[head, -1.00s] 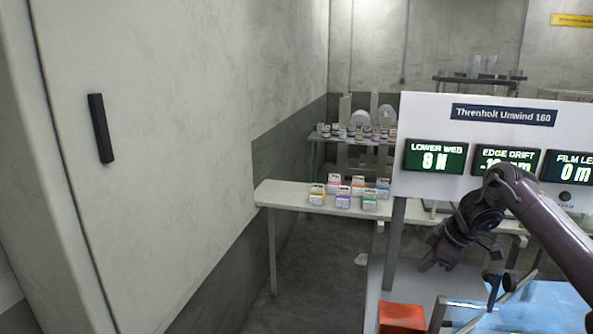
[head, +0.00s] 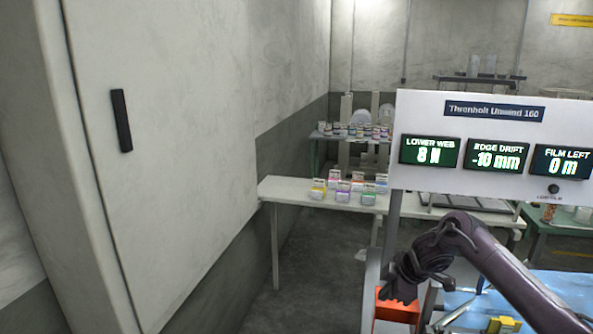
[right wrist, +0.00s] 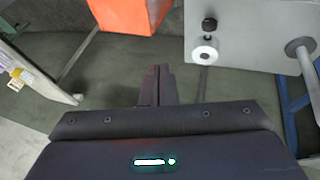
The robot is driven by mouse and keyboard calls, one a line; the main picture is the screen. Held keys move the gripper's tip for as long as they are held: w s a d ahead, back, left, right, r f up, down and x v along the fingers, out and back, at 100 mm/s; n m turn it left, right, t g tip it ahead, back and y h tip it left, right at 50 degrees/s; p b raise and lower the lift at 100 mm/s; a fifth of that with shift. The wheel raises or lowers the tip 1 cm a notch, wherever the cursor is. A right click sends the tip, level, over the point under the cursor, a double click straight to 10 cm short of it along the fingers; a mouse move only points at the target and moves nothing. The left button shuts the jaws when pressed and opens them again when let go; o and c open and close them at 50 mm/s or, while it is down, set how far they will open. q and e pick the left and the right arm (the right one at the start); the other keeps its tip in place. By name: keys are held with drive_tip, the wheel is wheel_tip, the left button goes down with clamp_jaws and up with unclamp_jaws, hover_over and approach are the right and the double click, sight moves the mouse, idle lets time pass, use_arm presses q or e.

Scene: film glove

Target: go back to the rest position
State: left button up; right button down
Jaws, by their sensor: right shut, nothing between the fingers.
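My right gripper (head: 398,293) is at the lower right of the head view, at the end of my dark arm that comes in from the right. In the right wrist view its two fingers (right wrist: 158,84) are together with nothing between them. In the head view the gripper overlaps an orange box (head: 396,309), which also shows at the top of the right wrist view (right wrist: 130,14). I cannot tell whether the gripper touches the box; in the wrist view the fingertips appear apart from it. My left gripper is not in view.
A white machine panel (head: 495,180) with green displays reading 8 N, -10 mm and 0 m stands behind my right arm. A side table (head: 290,190) holds several small coloured boxes. A pale cabinet (head: 190,120) fills the left. Floor between them is clear.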

drive_tip(key=s+a+f+t+y, duration=0.1)
drive_tip(key=s+a+f, duration=0.25)
drive_tip(key=a, duration=0.35)
drive_tip(key=s+a+f, duration=0.2)
drive_tip(key=a+f, duration=0.3)
drive_tip(key=a, duration=0.2)
drive_tip(key=s+a+m+t, duration=0.2)
drive_tip(key=s+a, duration=0.2)
drive_tip(key=s, duration=0.3)
drive_tip(key=s+d+m+g+h, duration=0.2)
drive_tip(key=s+d+m, duration=0.5)
drive_tip(key=s, duration=0.5)
drive_tip(key=s+d+m+g+h, duration=0.2)
drive_tip(key=s+d+m, duration=0.2)
drive_tip(key=s+d, duration=0.6)
drive_tip(key=s+a+f+g, duration=0.1)
drive_tip(key=s+f, duration=0.1)
drive_tip(key=f, duration=1.2)
drive_tip(key=s+a+f, duration=0.1)
drive_tip(key=f, duration=1.2)
drive_tip(key=s+d+f, duration=0.2)
drive_tip(key=s+f, duration=0.8)
drive_tip(key=s+d+f+g, duration=0.1)
drive_tip(key=s+d+f, duration=0.1)
drive_tip(key=s+f, duration=0.8)
drive_tip(key=shift+s+f, duration=0.15)
drive_tip(key=shift+s, duration=0.2)
